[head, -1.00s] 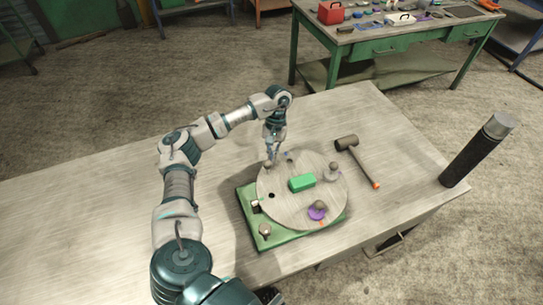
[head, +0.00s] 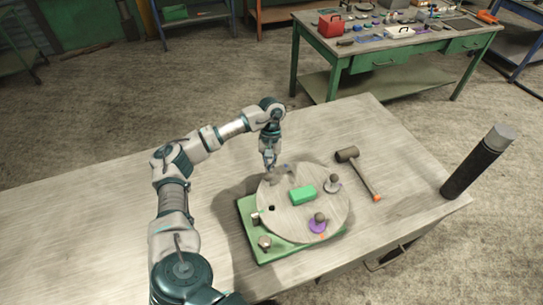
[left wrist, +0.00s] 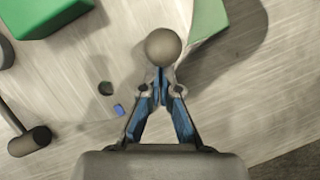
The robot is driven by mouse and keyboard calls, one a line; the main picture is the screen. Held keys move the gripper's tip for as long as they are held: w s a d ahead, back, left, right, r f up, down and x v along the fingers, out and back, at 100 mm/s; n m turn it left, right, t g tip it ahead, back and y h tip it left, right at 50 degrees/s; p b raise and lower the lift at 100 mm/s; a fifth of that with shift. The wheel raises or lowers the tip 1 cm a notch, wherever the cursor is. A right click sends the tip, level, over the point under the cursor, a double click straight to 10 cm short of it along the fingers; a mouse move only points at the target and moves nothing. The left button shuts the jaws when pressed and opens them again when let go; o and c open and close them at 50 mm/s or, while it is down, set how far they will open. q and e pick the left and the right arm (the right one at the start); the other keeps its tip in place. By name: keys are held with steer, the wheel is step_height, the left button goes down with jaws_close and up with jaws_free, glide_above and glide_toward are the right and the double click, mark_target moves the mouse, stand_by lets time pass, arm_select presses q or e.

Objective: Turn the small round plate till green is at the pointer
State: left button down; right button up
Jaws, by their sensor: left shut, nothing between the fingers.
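The round wooden plate (head: 290,222) lies on a green base (head: 252,236) on the bench. It bears a green block (head: 303,195), grey knobs, a purple patch (head: 317,226), a small blue mark and a dark spot (head: 271,208). A small light piece (head: 256,218) at its left edge may be the pointer; I cannot tell. My left gripper (head: 269,167) is shut and empty at the plate's far-left edge. In the left wrist view its fingertips (left wrist: 161,88) are close to a round knob (left wrist: 163,47); contact is unclear. The right gripper is out of view.
A mallet (head: 348,156) lies right of the plate. A dark cylinder (head: 478,163) stands at the bench's right edge. The bench's left part is clear. A green table (head: 385,50) with tools and a red box (head: 331,24) stands behind.

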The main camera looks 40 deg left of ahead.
arm_select(q)
steer(key=v, duration=1.1)
steer(key=shift+a, duration=0.2)
